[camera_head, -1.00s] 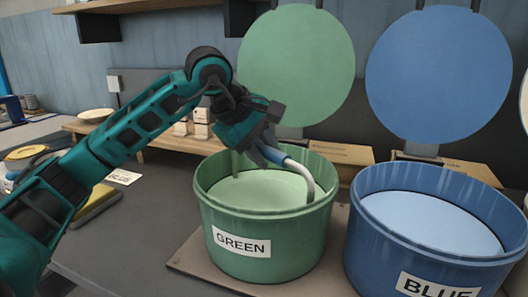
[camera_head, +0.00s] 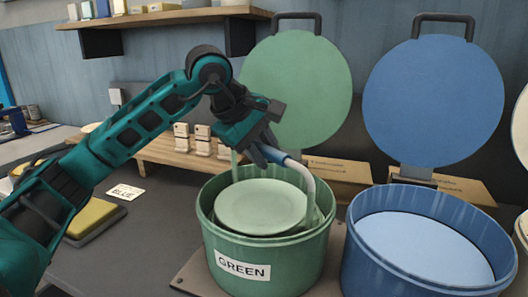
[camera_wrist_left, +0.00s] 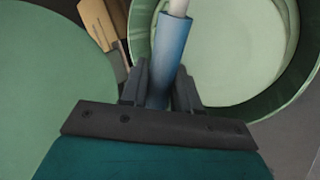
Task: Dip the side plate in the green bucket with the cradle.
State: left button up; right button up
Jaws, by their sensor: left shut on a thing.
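The green bucket (camera_head: 308,262) stands open, with its label facing me. My left gripper (camera_head: 264,151) is above its rim and shut on the blue handle (camera_head: 274,157) of the cradle. The cradle's pale curved rod (camera_head: 307,182) reaches down into the bucket. A pale green round plate (camera_head: 262,206) lies at the rod's lower end, inside the bucket near the rim height, its face showing. The wrist view shows the blue handle (camera_wrist_left: 173,45) between the fingers (camera_wrist_left: 160,88) and the plate (camera_wrist_left: 230,45) beyond. The cradle's lower part is hidden. My right gripper is out of view.
The blue bucket (camera_head: 370,262) stands close on the right. Round green (camera_head: 297,88) and blue (camera_head: 432,98) lids stand upright behind the buckets. A wooden rack (camera_head: 165,152) is at the back left. A yellow-topped pad (camera_head: 93,218) lies left.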

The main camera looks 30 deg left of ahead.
pick_arm(q)
notch_tip(320, 180, up, 2)
jog(key=shift+p, duration=0.6)
jog(key=shift+r+p, duration=2)
jog(key=shift+r, duration=0.3)
jog(key=shift+r+p, duration=0.9)
jog(key=shift+r, duration=0.45)
